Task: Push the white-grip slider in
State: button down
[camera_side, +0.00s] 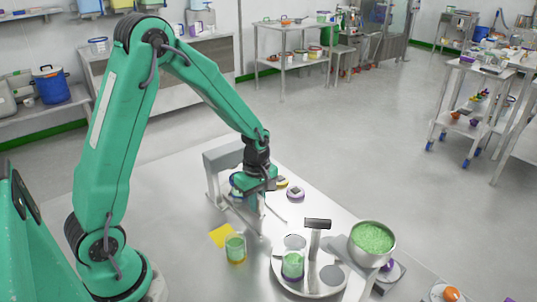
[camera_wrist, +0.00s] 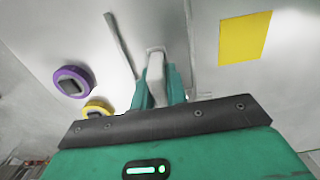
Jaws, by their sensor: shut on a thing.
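The slider's white grip (camera_wrist: 155,72) stands up between the two teal fingers of my gripper (camera_wrist: 158,90) in the wrist view. The fingers are shut on it, one on each side. A narrow pale strip or slot runs away from the grip in that view. In the side view my gripper (camera_side: 254,205) points down at the metal table, beside a grey arch-like frame (camera_side: 222,160). There the grip is hidden or too small to make out. How far in the slider sits cannot be told.
A yellow square (camera_side: 220,235) and a green-filled cup (camera_side: 235,247) are near my gripper. A round tray (camera_side: 312,287) with a T-shaped post (camera_side: 317,224) and a bowl of green granules (camera_side: 372,238) stand to the right. Purple-rimmed (camera_wrist: 73,82) and yellow-rimmed (camera_wrist: 97,107) discs lie close by.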

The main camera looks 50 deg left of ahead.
jog(key=shift+a, duration=0.1)
jog(key=shift+a, duration=2.05)
jog(key=c, duration=1.4)
grip_release()
jog(key=shift+d+r, duration=0.1)
notch_tip(320, 180, up, 8)
